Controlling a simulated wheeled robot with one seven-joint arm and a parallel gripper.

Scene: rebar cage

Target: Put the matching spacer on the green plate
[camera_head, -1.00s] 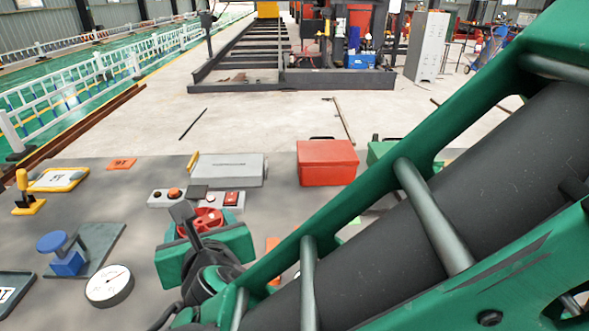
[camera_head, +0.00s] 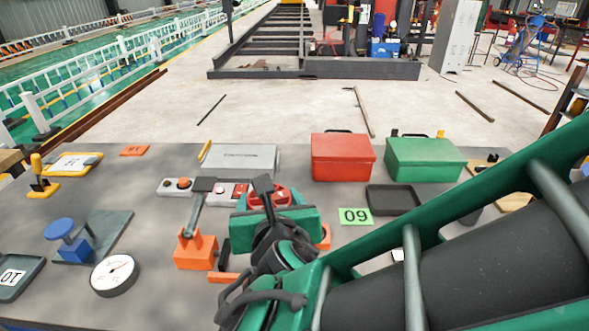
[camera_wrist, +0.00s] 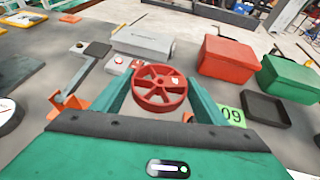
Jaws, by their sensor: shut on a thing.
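The red round spacer (camera_wrist: 160,90), like a spoked wheel, is between my gripper's fingers (camera_wrist: 159,93) in the wrist view. My gripper is shut on it and holds it over the table. In the head view, my green gripper (camera_head: 273,213) partly hides the red spacer (camera_head: 267,197). In the wrist view the green plate (camera_wrist: 232,116) is partly hidden by my right finger. Nothing rests on its visible part.
A red box (camera_head: 342,158) and a green box (camera_head: 425,160) stand behind the plate. A dark tray (camera_head: 393,200) lies right of it. An orange-based lever (camera_head: 196,250) and a round gauge (camera_head: 114,275) are on the left. A grey box (camera_head: 240,158) is at the back.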

